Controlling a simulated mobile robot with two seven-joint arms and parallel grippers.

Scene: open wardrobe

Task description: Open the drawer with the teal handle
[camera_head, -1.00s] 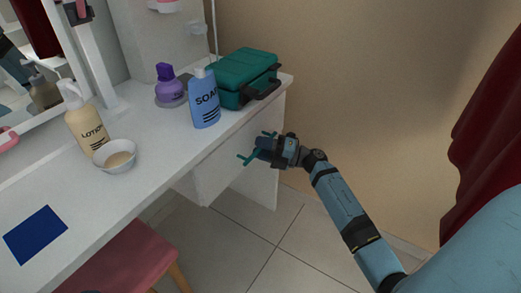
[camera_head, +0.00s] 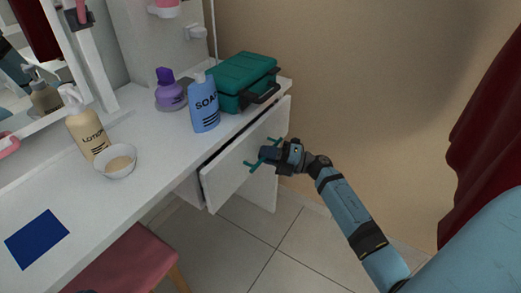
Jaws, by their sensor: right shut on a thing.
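The white drawer (camera_head: 225,171) under the right end of the white dressing table stands partly pulled out, its front apart from the table body. Its teal handle (camera_head: 252,167) sticks out from the drawer front. My right gripper (camera_head: 268,154) is shut on the teal handle, covering its middle; both handle ends show. The inside of the drawer is mostly hidden by the tabletop and the drawer front. My left gripper is not in view.
The tabletop (camera_head: 95,203) holds a blue soap bottle (camera_head: 204,108), a teal case (camera_head: 243,78), a purple bottle (camera_head: 169,94), a lotion bottle (camera_head: 86,131), a bowl (camera_head: 116,161) and a dark blue sheet (camera_head: 37,238). A red stool (camera_head: 130,262) stands below. Tiled floor before the drawer is clear.

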